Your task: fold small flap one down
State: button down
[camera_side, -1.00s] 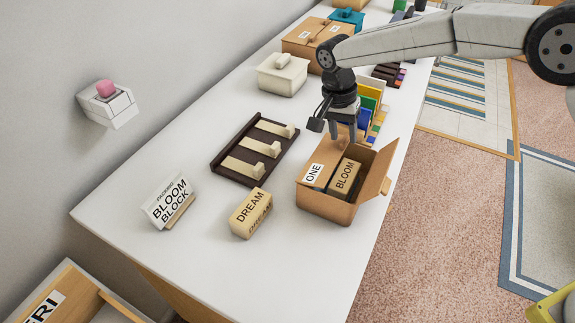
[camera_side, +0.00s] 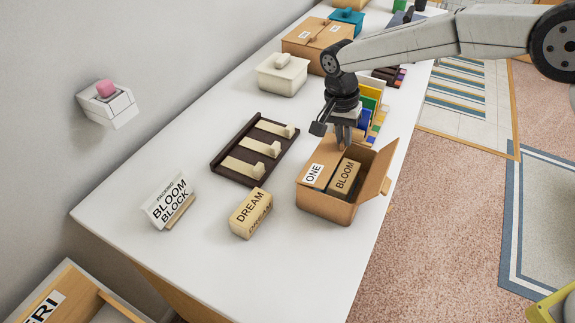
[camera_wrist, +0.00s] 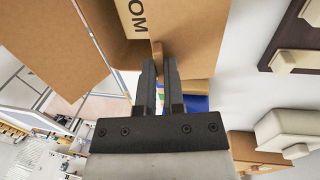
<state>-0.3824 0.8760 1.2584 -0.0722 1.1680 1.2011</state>
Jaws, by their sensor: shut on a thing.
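The open cardboard box (camera_side: 325,207) stands near the table's right edge. The small flap marked ONE (camera_side: 326,164) is on the box's left side and looks nearly level, though its exact angle is hard to tell. It also shows in the wrist view (camera_wrist: 197,35). The BLOOM block (camera_side: 345,177) lies in the box beside it, partly visible in the wrist view (camera_wrist: 130,14). My gripper (camera_side: 347,143) points down at the box's far end. Its fingers (camera_wrist: 160,68) are close together on a small brown tab (camera_wrist: 157,47) at the flap's edge.
A large flap with a tab (camera_side: 378,172) stands open at the box's right. The DREAM block (camera_side: 250,213), BLOOM BLOCK sign (camera_side: 170,202) and dark peg tray (camera_side: 236,175) are to the left. Coloured items (camera_side: 369,112) stand close behind. The front of the table is clear.

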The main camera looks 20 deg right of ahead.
jog(key=shift+s+d+f+t+y, duration=0.2)
jog(key=shift+f+t+y, duration=0.25)
jog(key=shift+t+y, duration=0.25)
jog(key=c, duration=0.7)
grip_release()
jog(key=shift+r, duration=0.1)
jog(key=shift+r, duration=3.85)
